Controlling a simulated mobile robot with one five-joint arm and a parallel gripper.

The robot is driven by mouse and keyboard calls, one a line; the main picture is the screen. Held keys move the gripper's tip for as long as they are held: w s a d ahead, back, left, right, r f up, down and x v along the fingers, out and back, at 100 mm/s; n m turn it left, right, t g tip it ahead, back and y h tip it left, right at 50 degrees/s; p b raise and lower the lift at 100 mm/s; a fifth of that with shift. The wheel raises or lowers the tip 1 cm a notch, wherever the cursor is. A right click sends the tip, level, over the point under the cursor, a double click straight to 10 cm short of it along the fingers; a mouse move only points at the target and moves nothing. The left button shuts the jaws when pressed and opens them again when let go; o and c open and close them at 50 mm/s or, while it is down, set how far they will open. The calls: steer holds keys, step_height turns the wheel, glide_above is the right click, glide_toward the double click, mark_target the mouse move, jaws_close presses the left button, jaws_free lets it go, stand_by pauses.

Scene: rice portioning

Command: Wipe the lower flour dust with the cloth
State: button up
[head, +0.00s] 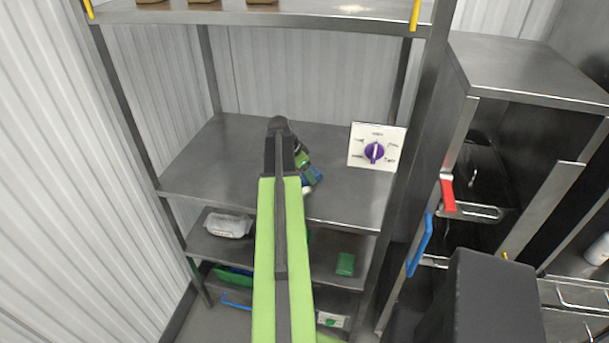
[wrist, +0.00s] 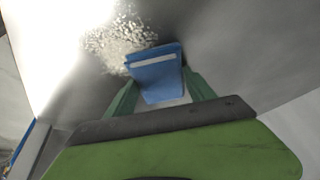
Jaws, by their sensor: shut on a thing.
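My gripper (wrist: 158,92) is shut on a blue cloth (wrist: 155,70) with a pale stripe, held between its green fingers in the wrist view. The cloth is at the lower right edge of a patch of white flour dust (wrist: 112,42) on a grey metal surface. I cannot tell whether the cloth touches the surface. In the head view the blue cloth (head: 311,176) shows beside the end of my arm, over the wide middle shelf (head: 215,160). The dust cannot be made out in the head view, where my arm covers part of the shelf.
A white sign with a purple dial (head: 374,150) stands at the shelf's right. A metal cabinet with a red handle (head: 447,193) stands at right. The left of the middle shelf is clear.

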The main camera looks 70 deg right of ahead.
mark_target(304, 192)
steer(key=shift+s+a+r, duration=0.1)
steer(key=shift+s+a, duration=0.1)
steer(key=shift+a, duration=1.05)
steer(key=shift+s+a+f, duration=0.1)
steer(key=shift+s+a, duration=0.1)
steer(key=shift+a, duration=1.1)
steer(key=shift+s+a+r, duration=0.1)
steer(key=shift+s+a, duration=0.1)
steer(key=shift+a, duration=1.05)
steer(key=shift+a, duration=0.1)
steer(key=shift+s+a, duration=0.15)
steer(key=shift+a, duration=0.75)
steer(key=shift+s+a, duration=0.15)
steer(key=shift+a, duration=0.7)
steer(key=shift+w+a, duration=0.15)
steer(key=shift+w, duration=0.8)
steer(key=shift+w+d, duration=0.25)
steer(key=shift+d, duration=1.65)
steer(key=shift+w+d, duration=0.3)
steer(key=shift+d, duration=1.55)
steer(key=shift+w+d, duration=0.25)
steer(key=shift+d, duration=1.65)
